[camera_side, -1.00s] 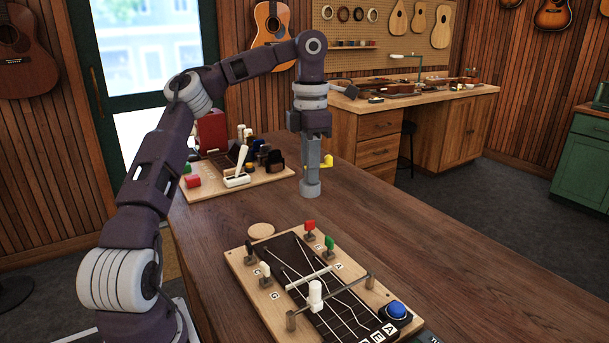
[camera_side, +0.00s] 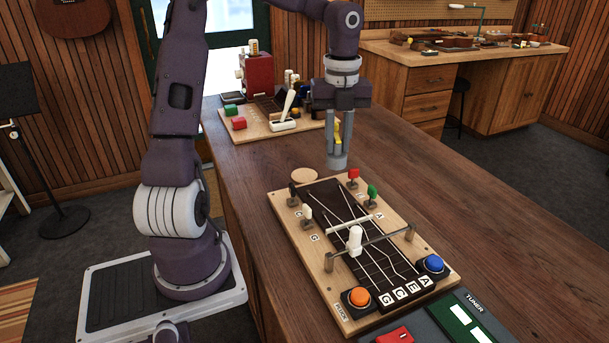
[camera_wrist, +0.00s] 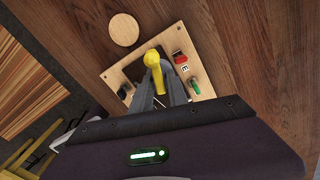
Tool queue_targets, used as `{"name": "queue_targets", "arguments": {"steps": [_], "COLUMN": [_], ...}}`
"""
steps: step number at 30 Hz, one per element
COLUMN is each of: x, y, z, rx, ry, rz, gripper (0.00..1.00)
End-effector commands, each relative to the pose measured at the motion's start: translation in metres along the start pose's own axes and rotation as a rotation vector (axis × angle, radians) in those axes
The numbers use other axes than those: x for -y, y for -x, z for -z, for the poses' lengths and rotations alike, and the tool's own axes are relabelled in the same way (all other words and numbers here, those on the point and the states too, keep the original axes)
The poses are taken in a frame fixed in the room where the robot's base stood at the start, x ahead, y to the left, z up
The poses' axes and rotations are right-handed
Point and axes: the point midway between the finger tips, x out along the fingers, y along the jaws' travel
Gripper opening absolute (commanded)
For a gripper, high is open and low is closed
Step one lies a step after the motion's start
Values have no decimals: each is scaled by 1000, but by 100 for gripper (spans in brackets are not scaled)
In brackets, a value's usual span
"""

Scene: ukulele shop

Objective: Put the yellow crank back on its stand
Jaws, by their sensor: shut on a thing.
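My gripper (camera_side: 337,160) is shut on the yellow crank (camera_side: 338,132) and holds it above the table, just behind the far end of the fretboard board (camera_side: 330,320). In the wrist view the crank (camera_wrist: 153,62) sticks out between the finger ends (camera_wrist: 172,92), over the board's far edge. A dark post (camera_side: 293,195) without a coloured knob stands at the board's far left corner; it may be the crank's stand. A white-knobbed peg (camera_side: 307,213) stands near it. Red (camera_side: 353,176) and green (camera_side: 372,192) pegs stand on the right side.
A round wooden disc (camera_side: 304,176) lies on the table behind the board. A white post (camera_side: 355,238) and crossbar rise mid-board. Orange (camera_side: 359,297) and blue (camera_side: 433,264) buttons are at the near end. Another cluttered board (camera_side: 255,128) lies behind. The table at right is clear.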

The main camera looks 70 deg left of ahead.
Motion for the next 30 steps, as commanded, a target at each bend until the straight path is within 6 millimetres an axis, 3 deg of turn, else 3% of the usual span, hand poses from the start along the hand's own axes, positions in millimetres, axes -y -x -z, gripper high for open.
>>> {"name": "queue_targets", "arguments": {"steps": [12, 16, 20, 30], "x": [-40, -53, -61, -63], "y": [9, 18, 19, -51], "z": [-51, -70, -80, -80], "rx": [3, 2, 1, 0], "ry": [1353, 1694, 1871, 1896], "rz": [1, -2, -7, -13], "gripper": [0, 0, 0, 0]}}
